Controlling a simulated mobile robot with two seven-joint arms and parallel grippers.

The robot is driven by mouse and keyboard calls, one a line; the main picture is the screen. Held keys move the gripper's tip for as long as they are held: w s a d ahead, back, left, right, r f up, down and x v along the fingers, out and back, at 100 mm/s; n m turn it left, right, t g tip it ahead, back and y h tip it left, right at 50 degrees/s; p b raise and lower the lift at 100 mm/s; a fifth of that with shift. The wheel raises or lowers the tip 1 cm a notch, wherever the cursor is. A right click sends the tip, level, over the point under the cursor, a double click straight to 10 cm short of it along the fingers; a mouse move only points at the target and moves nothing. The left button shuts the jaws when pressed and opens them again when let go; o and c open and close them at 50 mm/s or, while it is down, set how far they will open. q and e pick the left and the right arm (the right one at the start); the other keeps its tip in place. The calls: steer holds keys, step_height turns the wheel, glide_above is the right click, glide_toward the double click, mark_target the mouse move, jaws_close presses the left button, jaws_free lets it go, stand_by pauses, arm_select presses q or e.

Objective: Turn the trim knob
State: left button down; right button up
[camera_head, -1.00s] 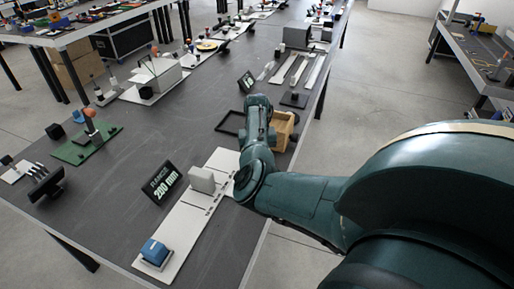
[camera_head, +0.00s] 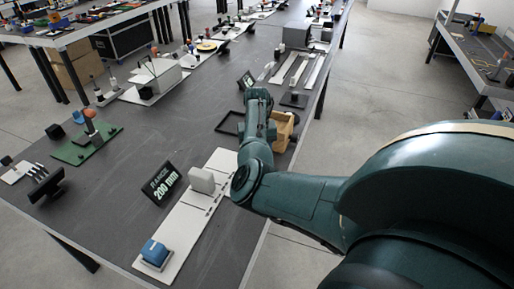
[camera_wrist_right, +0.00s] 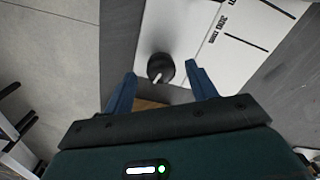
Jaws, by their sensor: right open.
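The trim knob, a round black knob (camera_wrist_right: 160,68) with a white pointer mark, sits near the end of a white panel (camera_wrist_right: 185,25) with printed scale lines in the right wrist view. My right gripper (camera_wrist_right: 160,70) is open, with one blue finger on each side of the knob in the picture. I cannot tell whether either finger touches it. In the head view my right arm hides the knob and the gripper; the white panel (camera_head: 186,222) carries a grey block (camera_head: 202,180) and a blue block (camera_head: 155,252). My left gripper is not in view.
A black display (camera_head: 162,184) reading "RANGE 200 mm" stands beside the panel. A wooden box (camera_head: 284,130) is right beside my right arm. A green board (camera_head: 85,147) with an orange-topped stick stands at left. The table between is mostly clear.

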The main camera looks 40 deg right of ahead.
step_height(320, 180, up, 11)
steer(key=shift+f, duration=0.15)
stand_by(0.6)
